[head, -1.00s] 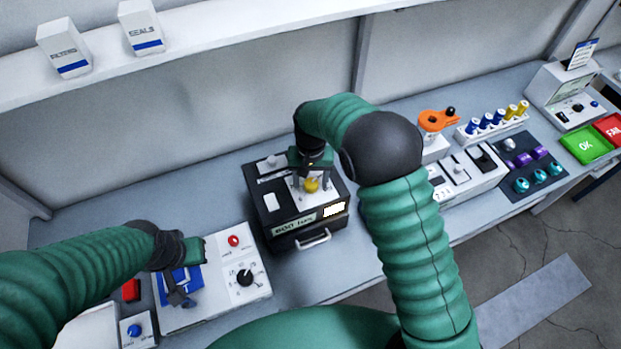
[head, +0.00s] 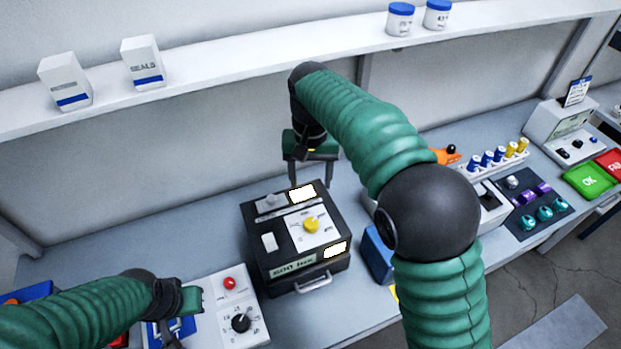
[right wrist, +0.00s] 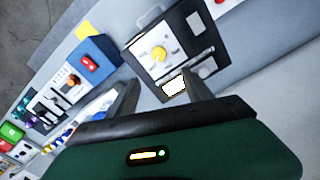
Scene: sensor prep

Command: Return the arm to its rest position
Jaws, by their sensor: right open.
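My right arm arches in from the right in the head view. Its gripper (head: 311,172) is open and empty, raised just behind and above the black box (head: 276,243) with the yellow knob (head: 311,224). The right wrist view also shows the box (right wrist: 148,43) and knob (right wrist: 158,54) beyond the two spread fingers (right wrist: 160,95), with nothing between them. My left gripper (head: 185,312) is at lower left, over a blue part on the white panel (head: 231,285). Whether its fingers are open or shut is unclear.
A shelf (head: 260,50) with white boxes and blue-lidded jars runs along the wall. A blue box (head: 376,256) stands right of the black box. Further right are a vial rack (head: 497,158), a dark panel (head: 540,205), and the green OK pad (head: 588,181).

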